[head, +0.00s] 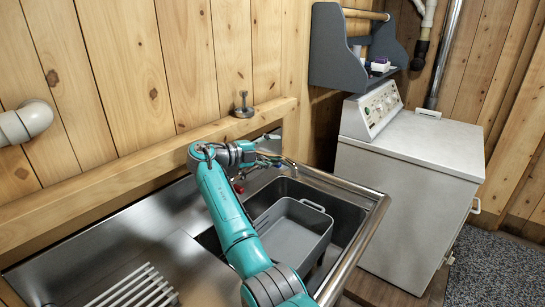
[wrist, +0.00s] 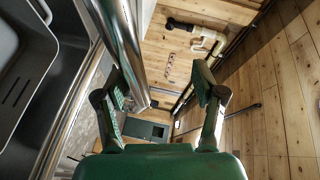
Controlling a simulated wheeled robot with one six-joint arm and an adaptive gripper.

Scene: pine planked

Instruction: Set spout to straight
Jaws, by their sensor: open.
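The spout (wrist: 122,38) is a shiny chrome tube in the wrist view. It runs from the top edge down toward the gap between my fingers, closer to the left finger. In the head view my wrist and gripper largely hide the tap, and I cannot make out the spout's direction there. My gripper (wrist: 157,82) is open, with its two fingers spread wide and nothing clamped. In the head view my gripper (head: 270,161) is over the back edge of the sink (head: 345,207). Whether a finger touches the spout, I cannot tell.
A grey tub (head: 300,228) with a handle sits in the sink basin. A dish rack (head: 132,288) lies on the steel drainboard. A metal fitting (head: 243,107) stands on the wooden ledge behind. A white machine (head: 420,165) stands right of the sink, under a grey shelf (head: 340,62).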

